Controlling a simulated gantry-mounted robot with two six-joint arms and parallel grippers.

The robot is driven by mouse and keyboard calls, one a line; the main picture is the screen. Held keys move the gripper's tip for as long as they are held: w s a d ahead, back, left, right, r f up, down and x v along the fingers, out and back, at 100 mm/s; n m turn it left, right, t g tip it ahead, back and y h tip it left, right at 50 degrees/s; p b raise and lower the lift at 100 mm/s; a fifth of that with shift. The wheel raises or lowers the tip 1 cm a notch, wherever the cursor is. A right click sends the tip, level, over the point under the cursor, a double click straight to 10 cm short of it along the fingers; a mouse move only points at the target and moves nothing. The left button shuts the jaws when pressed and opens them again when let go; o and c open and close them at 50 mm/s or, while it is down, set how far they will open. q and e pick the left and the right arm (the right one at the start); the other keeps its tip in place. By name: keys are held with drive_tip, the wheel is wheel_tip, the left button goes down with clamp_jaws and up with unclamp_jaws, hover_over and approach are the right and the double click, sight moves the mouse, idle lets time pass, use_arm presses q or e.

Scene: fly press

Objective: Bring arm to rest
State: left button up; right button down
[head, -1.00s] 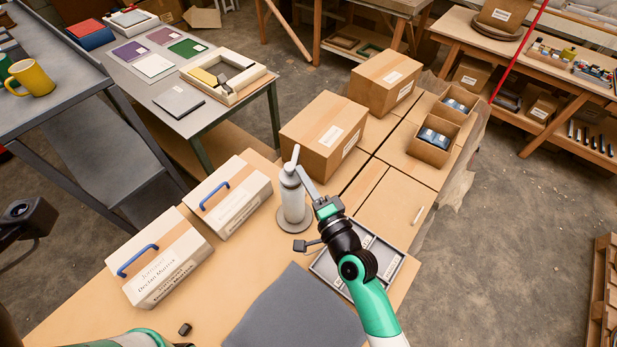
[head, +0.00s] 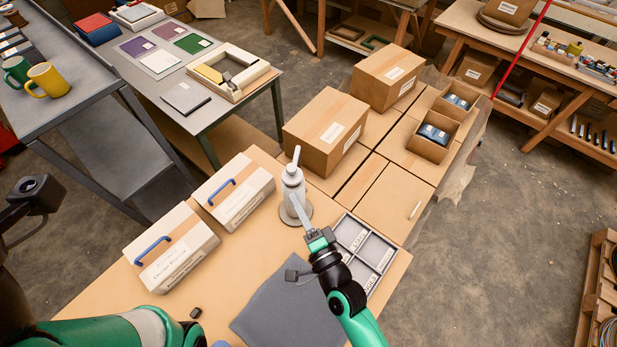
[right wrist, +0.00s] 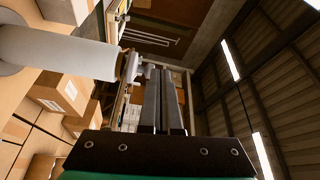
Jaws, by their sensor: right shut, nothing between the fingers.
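My right gripper (head: 297,202) is shut and empty. Its long grey fingers point up the picture and overlap the press's lower body in the head view; I cannot tell whether they touch it. In the right wrist view the shut fingers (right wrist: 164,100) lie side by side, with the pale cylinder (right wrist: 60,52) to their left. My left arm (head: 100,330) enters at lower left; its fingers are out of view.
A compartment tray (head: 340,228) and a dark grey mat (head: 270,308) lie near my right arm. Two white boxes with blue handles (head: 172,262) (head: 234,196) stand left of the press, cardboard boxes (head: 325,130) beyond it. A small black piece (head: 196,313) lies near the front.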

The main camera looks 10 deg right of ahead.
use_arm(q)
drive_tip(key=shift+d+r+p, duration=0.1)
drive_tip(key=shift+r+p, duration=0.3)
drive_tip(key=shift+r, duration=0.5)
use_arm(e)
drive_tip(key=shift+s+a+f, duration=0.1)
drive_tip(key=shift+s+a, duration=0.45)
drive_tip(key=shift+s, duration=0.1)
